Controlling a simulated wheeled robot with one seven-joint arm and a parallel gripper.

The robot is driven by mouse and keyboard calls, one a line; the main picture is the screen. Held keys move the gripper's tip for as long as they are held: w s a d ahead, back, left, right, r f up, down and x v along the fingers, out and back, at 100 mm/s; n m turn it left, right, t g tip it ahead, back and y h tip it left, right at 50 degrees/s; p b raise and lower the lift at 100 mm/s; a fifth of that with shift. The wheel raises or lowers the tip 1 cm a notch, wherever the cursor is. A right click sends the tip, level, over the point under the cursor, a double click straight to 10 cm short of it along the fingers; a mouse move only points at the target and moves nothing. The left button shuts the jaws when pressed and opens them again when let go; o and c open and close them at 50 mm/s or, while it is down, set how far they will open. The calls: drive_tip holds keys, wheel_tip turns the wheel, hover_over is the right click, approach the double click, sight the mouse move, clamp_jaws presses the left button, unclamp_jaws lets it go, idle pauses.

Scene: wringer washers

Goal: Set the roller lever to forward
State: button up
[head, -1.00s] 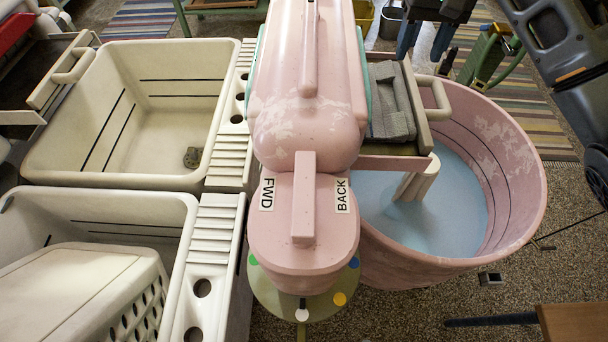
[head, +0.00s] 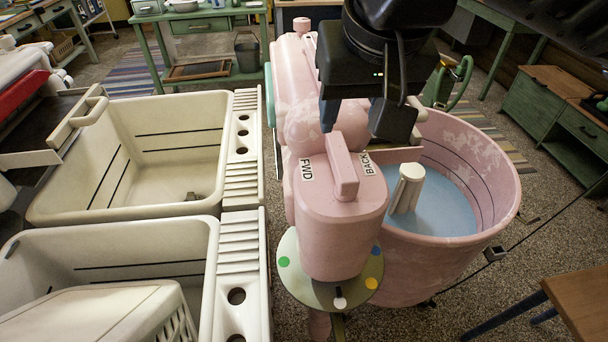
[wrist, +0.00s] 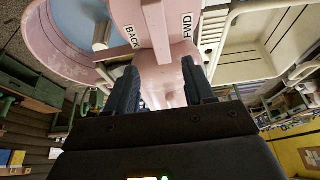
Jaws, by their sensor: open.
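The roller lever (head: 342,167) is a raised pink bar on top of the pink wringer head (head: 345,215). It lies about midway between the FWD label (head: 307,167) on the left and the BACK label (head: 368,164) on the right. In the wrist view the lever (wrist: 157,28) shows at the top, between BACK (wrist: 132,36) and FWD (wrist: 187,26). My gripper (head: 352,112) is open and empty, above and behind the lever in the head view. In the wrist view its two fingers (wrist: 161,85) stand apart with nothing between them. One finger is partly hidden in the head view.
A pink washer tub (head: 455,225) with bluish water stands at the right. Cream double sinks (head: 232,180) stand close on the left. A disc (head: 310,287) with coloured dots sits below the wringer head. A wooden-topped table (head: 577,305) is at the lower right.

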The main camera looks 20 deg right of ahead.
sight(341, 152)
drive_tip(key=shift+s+a+f, duration=0.15)
drive_tip(key=shift+s+f, duration=0.05)
drive_tip(key=shift+s, duration=0.15)
drive_tip(key=shift+f, duration=0.3)
drive_tip(key=shift+x, duration=3.5)
drive_tip(key=shift+w, duration=0.1)
clamp_jaws()
